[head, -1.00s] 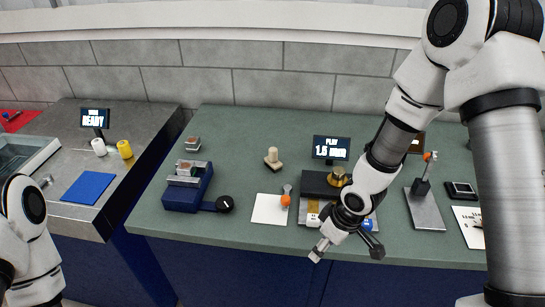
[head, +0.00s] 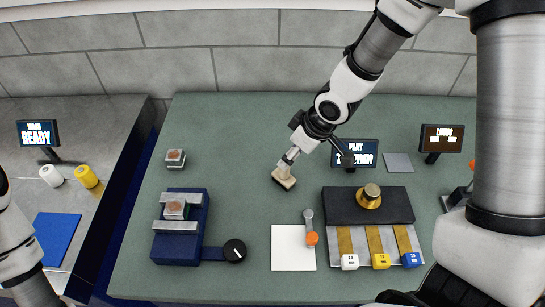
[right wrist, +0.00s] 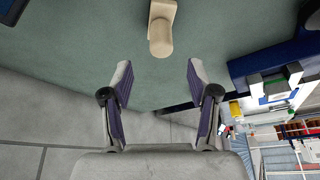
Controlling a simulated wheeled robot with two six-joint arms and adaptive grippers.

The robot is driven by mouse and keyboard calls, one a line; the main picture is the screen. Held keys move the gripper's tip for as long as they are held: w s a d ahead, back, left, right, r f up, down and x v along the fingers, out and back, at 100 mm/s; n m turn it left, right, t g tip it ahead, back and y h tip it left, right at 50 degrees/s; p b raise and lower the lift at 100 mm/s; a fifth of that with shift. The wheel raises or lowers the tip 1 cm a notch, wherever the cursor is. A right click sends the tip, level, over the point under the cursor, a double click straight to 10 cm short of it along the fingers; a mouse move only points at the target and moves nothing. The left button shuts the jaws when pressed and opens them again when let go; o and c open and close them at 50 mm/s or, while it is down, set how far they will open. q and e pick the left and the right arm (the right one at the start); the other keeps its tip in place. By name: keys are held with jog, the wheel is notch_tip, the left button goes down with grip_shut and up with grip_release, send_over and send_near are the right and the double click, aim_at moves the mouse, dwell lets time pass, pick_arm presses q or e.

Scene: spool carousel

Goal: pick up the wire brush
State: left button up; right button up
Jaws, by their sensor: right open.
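The wire brush (head: 285,177), a pale wooden block with a rounded upright handle, stands on the green bench top left of the PLAY display. In the right wrist view the brush (right wrist: 161,30) is at the top centre, beyond the fingertips and in line with the gap between them. My right gripper (head: 318,157) is open and empty. One finger overlaps the top of the brush in the head view; the wrist view shows them apart. In the wrist view both fingers of the gripper (right wrist: 158,78) are spread wide. Only part of my left arm shows; its gripper is out of view.
The PLAY display (head: 355,153) stands right of the brush. A dark block with a brass knob (head: 369,196) and a white pad (head: 292,248) with an orange-tipped tool lie nearer. A blue vise (head: 181,228) is at left.

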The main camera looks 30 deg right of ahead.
aim_at(284, 173)
jog(key=shift+s+a+f, duration=0.1)
jog(key=shift+f, duration=0.35)
jog(key=x, duration=0.6)
jog(key=shift+w+f, duration=0.1)
jog(key=shift+w, duration=0.15)
jog(key=shift+s, duration=0.3)
jog(key=shift+c, duration=1.4)
grip_shut()
